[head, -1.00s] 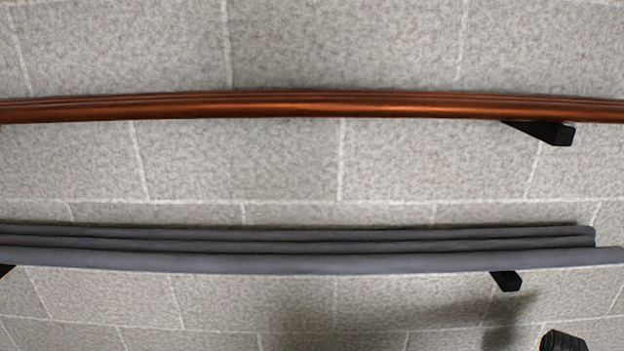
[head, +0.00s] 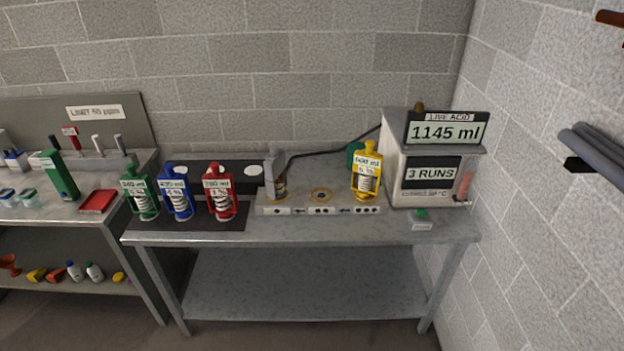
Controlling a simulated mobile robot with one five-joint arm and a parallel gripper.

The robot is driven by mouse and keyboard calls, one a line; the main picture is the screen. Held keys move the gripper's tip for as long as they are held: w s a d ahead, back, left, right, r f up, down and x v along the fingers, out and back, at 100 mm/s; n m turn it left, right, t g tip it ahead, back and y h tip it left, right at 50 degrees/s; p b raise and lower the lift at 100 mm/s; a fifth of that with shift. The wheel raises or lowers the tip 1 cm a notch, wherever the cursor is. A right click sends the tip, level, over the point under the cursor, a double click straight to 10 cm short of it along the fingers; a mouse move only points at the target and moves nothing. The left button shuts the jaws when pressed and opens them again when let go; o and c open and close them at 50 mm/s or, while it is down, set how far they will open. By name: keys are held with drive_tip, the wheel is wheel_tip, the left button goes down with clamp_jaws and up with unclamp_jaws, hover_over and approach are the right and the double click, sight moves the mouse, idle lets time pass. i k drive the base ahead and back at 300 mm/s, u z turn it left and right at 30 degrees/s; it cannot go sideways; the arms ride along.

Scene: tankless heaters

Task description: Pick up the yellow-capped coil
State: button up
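The yellow-capped coil (head: 366,172) stands upright in the head view, on the right part of a pale stand marked with dots. It is a yellow bottle-shaped unit with a white label and a dark coil low on its front. Green (head: 141,193), blue (head: 178,192) and red (head: 221,191) units of like shape stand on a dark mat to the left. A grey-topped item (head: 275,174) stands at the left end of the pale stand. My gripper is not in view.
A metal table (head: 300,230) bears these things. A display box (head: 432,158) reading 1145 ml and 3 RUNS stands right of the yellow coil. A second bench (head: 60,210) is at left. A block wall (head: 550,220) with pipes (head: 600,155) bounds the right.

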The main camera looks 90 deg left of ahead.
sight(368, 162)
drive_tip(key=u, duration=4)
drive_tip(key=i, duration=0.45)
drive_tip(key=u, duration=0.15)
